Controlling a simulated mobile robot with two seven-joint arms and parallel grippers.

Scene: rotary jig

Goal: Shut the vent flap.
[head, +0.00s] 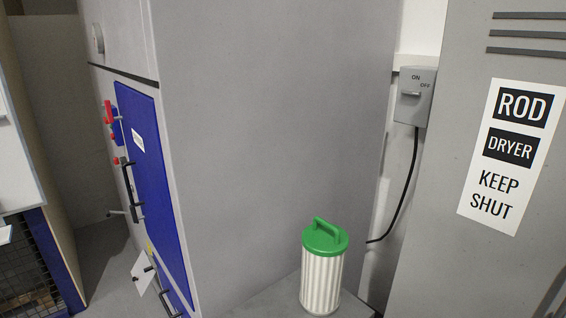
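No part that I can surely name as the vent flap shows in the head view. A grey cabinet fills the middle, and its narrow left face carries a blue door (155,190) with a white label and a black handle (132,192). A red handle (108,113) sits by the door's upper left edge. A small white plate (143,271) stands out at an angle low on that face; I cannot tell what it is. Neither of my grippers is in view.
A white pleated canister with a green handled lid (325,240) stands on a grey surface beside the cabinet. A switch box (415,97) with a black cable hangs behind. A grey "ROD DRYER KEEP SHUT" cabinet (440,190) is at right. A mesh-fronted unit (30,270) is at left.

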